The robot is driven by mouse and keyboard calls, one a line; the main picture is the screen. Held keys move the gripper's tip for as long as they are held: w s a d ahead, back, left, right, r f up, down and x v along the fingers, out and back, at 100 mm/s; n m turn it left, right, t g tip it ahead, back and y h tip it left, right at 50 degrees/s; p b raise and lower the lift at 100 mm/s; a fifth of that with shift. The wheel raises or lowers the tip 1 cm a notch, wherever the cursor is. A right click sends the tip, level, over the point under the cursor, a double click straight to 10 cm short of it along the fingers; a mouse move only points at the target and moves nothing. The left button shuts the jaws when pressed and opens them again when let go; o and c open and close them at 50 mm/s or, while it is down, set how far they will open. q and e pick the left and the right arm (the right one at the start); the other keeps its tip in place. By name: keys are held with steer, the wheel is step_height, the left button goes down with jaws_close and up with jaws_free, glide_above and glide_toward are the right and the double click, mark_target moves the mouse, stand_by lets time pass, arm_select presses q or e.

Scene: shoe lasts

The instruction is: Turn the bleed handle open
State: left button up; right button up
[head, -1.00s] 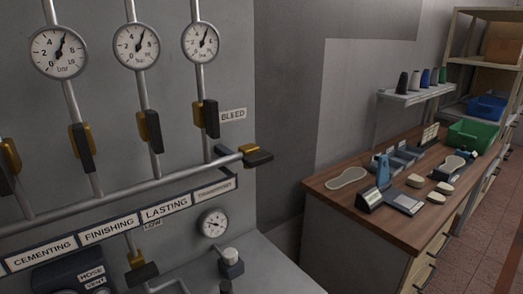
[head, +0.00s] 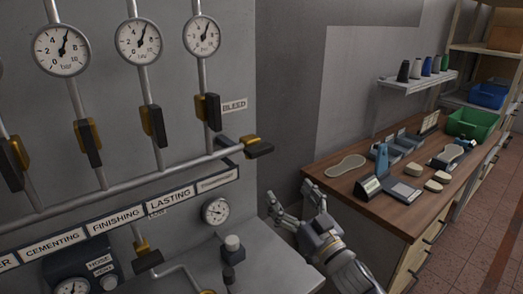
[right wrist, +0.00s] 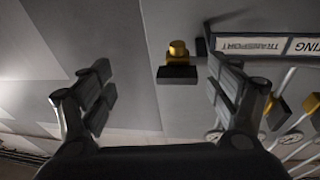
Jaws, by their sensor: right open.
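The bleed handle (head: 259,149) is a black lever on a brass valve at the right end of the horizontal pipe, below the BLEED label (head: 234,105). In the right wrist view the black handle (right wrist: 178,74) and its brass body appear ahead, between the finger directions and apart from both fingers. My right gripper (head: 290,194) is open and empty, below and to the right of the handle in the head view. It also shows in the right wrist view (right wrist: 160,88) with both fingers spread wide. My left gripper is not in view.
Several similar black handles, such as this one (head: 153,125), sit on vertical pipes under round gauges (head: 139,41). A small gauge (head: 215,211) and a knobbed fitting (head: 233,247) are left of my right gripper. A wooden workbench (head: 330,192) stands at right.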

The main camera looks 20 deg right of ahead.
mark_target(264, 153)
steer(key=w+a+r+y+p, duration=0.1)
steer(key=w+r, duration=0.1)
steer(key=w, duration=0.1)
steer(key=w+a+r+n+y+p, duration=0.1)
steer(key=w+r, duration=0.1)
steer(key=r, duration=0.1)
steer(key=w+a+r+n+y+p, duration=0.1)
steer(key=w+a+r, duration=0.1)
steer(key=w+r, duration=0.1)
steer(key=shift+w+a+r+t+p, duration=0.1)
steer(key=shift+w+r+t+p, duration=0.15)
steer(key=shift+w+t+p, duration=0.1)
steer(key=shift+w+a+r, duration=0.1)
steer(key=shift+w+a, duration=0.05)
steer(key=shift+w, duration=0.3)
steer(key=c, duration=1)
